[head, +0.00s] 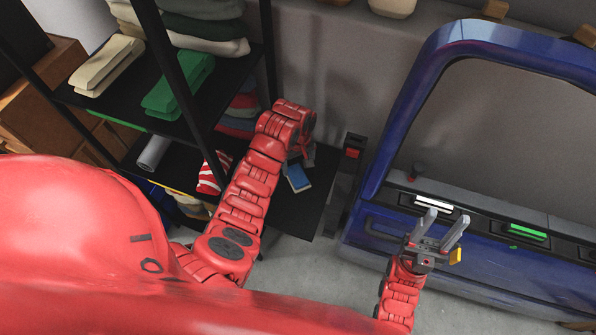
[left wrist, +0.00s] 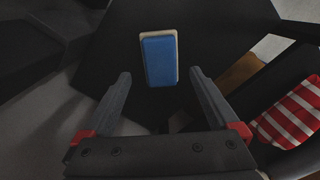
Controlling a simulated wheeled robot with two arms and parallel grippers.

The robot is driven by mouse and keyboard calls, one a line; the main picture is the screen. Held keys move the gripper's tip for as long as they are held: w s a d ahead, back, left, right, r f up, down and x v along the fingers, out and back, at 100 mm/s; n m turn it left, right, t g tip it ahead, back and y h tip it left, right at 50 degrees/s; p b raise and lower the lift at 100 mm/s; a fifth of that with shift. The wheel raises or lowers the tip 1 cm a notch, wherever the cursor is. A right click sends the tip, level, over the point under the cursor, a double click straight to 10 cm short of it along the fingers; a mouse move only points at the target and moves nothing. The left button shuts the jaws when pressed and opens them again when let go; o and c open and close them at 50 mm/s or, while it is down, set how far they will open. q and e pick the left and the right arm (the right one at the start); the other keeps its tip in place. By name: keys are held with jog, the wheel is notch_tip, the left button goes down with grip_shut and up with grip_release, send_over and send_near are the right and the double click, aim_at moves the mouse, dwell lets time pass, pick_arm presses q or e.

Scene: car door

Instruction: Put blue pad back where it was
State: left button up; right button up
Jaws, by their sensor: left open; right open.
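The blue pad (head: 298,178) with a pale beige edge lies on the bare dark lower shelf (head: 292,213). It shows in full in the left wrist view (left wrist: 158,58), just beyond and between my open left fingertips (left wrist: 160,76). The fingers do not touch it, and nothing is between them. In the head view my left gripper (head: 302,160) is above the shelf by the pad, partly hidden by its own wrist. My right gripper (head: 443,221) is open and empty, in front of the blue car door (head: 400,120).
A red-and-white striped cloth (head: 212,172) lies left of the pad on the shelf. Black rack posts (head: 268,50) stand close to my left arm. The door holds a white strip (head: 434,203) and a green strip (head: 528,231).

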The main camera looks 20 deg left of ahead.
aim_at(298, 176)
pick_arm(q)
notch_tip(298, 176, up, 6)
jog(key=p, duration=0.4)
jog(key=shift+r, duration=0.25)
jog(key=shift+s+f, duration=0.1)
